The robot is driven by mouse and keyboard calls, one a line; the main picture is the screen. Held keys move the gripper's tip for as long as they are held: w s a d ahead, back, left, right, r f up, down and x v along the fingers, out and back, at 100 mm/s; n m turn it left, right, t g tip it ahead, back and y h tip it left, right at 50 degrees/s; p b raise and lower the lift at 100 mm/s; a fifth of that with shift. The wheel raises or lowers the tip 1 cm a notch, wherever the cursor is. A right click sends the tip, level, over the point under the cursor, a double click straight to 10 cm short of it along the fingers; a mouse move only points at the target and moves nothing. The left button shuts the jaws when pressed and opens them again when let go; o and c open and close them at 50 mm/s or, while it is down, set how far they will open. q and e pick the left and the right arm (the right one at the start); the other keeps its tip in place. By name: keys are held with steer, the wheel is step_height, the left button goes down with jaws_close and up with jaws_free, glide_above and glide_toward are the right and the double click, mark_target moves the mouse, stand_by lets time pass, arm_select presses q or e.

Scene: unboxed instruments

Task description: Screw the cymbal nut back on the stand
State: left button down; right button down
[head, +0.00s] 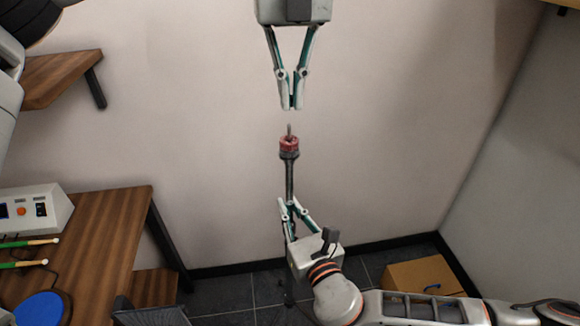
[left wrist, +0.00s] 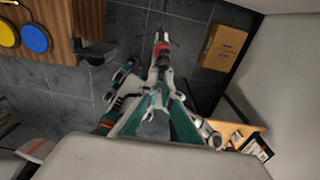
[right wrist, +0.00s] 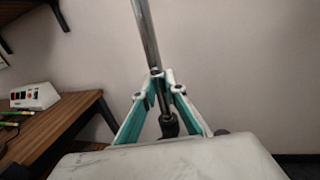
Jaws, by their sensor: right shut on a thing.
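The stand's upright metal rod (head: 290,180) rises in the middle of the head view. At its top sit a dark collar and a red piece (head: 289,143) with a thin bare tip above it; I cannot tell whether the red piece is the nut or a felt. The red piece also shows in the left wrist view (left wrist: 160,50). My left gripper (head: 291,105) hangs above the tip, apart from it, fingers together; no nut is visible between them. My right gripper (head: 286,202) is shut on the rod below the collar; the rod rises from its fingers in the right wrist view (right wrist: 148,40).
A wooden table (head: 110,225) stands at the left with a white control box (head: 35,212), green drumsticks (head: 28,242) and a blue round pad (head: 40,308). A cardboard box (head: 425,277) is on the floor at the right. The wall behind the stand is bare.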

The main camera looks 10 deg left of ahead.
arm_select(q)
steer(key=shift+s+f, duration=0.1)
steer(key=shift+f, duration=1.55)
steer(key=shift+f, duration=0.9)
steer(key=shift+f, duration=0.55)
